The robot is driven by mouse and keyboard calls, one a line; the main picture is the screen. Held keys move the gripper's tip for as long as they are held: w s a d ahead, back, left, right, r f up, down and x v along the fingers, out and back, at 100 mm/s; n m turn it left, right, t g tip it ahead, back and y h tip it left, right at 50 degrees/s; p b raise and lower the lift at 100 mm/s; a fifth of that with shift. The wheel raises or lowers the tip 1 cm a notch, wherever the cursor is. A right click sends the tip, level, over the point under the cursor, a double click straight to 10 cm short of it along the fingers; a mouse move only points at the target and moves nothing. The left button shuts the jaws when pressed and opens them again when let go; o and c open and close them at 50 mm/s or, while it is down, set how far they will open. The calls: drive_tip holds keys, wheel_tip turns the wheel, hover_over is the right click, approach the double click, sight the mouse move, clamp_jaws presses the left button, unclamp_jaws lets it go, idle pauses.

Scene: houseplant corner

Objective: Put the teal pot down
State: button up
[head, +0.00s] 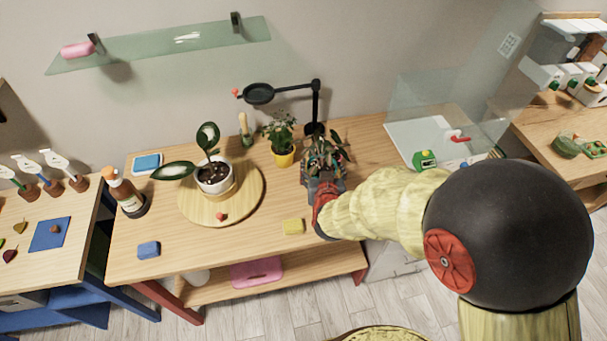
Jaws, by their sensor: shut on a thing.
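My gripper (324,186) is at the right part of the wooden table (270,228), seen from behind and above. It is shut on the pot of a plant with dark green and reddish leaves (325,153). That pot is almost wholly hidden behind the gripper, so I cannot make out its teal colour. The plant looks upright. I cannot tell whether the pot's base touches the table or hangs just above it.
A yellow pot (284,159) stands close left of the held plant. A black lamp (316,100) stands behind it. A round wooden board (250,205) bears a white pot (214,180). Bare tabletop shows between board and gripper.

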drive_tip(key=w+a+f, duration=0.2)
drive_tip(key=w, duration=0.1)
drive_tip(key=w+a+f, duration=0.1)
drive_tip(key=a, duration=0.1)
drive_tip(key=shift+w+a+b, duration=0.1)
drive_tip(key=shift+w+b, duration=0.1)
drive_tip(key=shift+b, duration=0.2)
drive_tip(key=shift+w+a+f+b, duration=0.4)
drive_tip(key=shift+w+a+f, duration=0.15)
drive_tip(key=shift+f, duration=0.85)
drive_tip(key=shift+w+a+f+b, duration=0.4)
drive_tip(key=shift+w+f, duration=0.25)
drive_tip(key=shift+f, duration=0.75)
drive_tip(key=shift+w+a+f+b, duration=0.35)
drive_tip(key=shift+w+a+f, duration=0.2)
drive_tip(key=shift+f, duration=0.85)
drive_tip(key=shift+f, duration=0.1)
drive_tip(key=shift+f, duration=0.15)
drive_tip(key=o, duration=1.3)
drive_tip(key=shift+o, duration=0.6)
